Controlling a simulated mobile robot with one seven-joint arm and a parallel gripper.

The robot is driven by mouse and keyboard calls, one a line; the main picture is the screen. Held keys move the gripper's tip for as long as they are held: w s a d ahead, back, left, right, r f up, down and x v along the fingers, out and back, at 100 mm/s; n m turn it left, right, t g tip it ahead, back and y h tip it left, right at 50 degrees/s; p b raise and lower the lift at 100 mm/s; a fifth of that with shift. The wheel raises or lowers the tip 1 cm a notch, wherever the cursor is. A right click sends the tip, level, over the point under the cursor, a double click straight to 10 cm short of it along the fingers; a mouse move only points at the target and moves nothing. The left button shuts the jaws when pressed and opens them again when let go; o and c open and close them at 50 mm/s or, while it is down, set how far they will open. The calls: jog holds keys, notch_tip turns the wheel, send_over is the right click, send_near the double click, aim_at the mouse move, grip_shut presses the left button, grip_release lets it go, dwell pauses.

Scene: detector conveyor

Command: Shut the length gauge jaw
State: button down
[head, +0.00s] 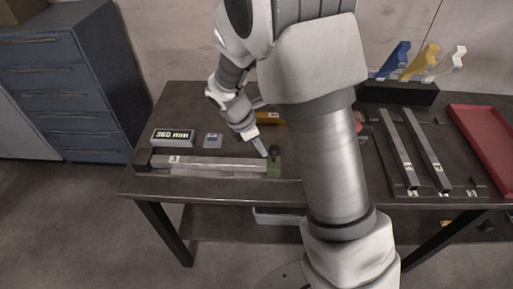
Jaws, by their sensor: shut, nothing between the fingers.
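The length gauge (143,160) lies along the front left of the dark table. A long grey bar (210,163) marked with a number rests along it. The green jaw (274,168) is at the gauge's right end, with a dark knob (274,151) on top. The jaw appears to be against or very near the bar's right end; I cannot tell whether they touch. The gauge's display (173,137) reads 360 mm. My gripper (265,154) is shut and empty, its tip pointing down just left of the knob. Contact with the knob is unclear.
A small blue-grey box (213,140) sits behind the bar. A yellow object (268,118) is partly hidden by my arm. At right are two grey bars (427,150) on a rack, a red tray (487,140), and a dark holder (398,92) with blue, yellow and white tools.

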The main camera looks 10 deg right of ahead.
jog(key=s+d, duration=0.2)
jog(key=d, duration=0.7)
jog(key=shift+d+p, duration=0.35)
jog(key=a, duration=0.1)
jog(key=a+r, duration=0.1)
jog(key=a, duration=0.3)
jog(key=shift+s+r+p, duration=0.3)
jog(key=shift+s+p, duration=0.05)
jog(key=shift+p, duration=0.05)
jog(key=v, duration=0.8)
jog(key=shift+r+p, duration=0.15)
jog(key=shift+p, duration=0.3)
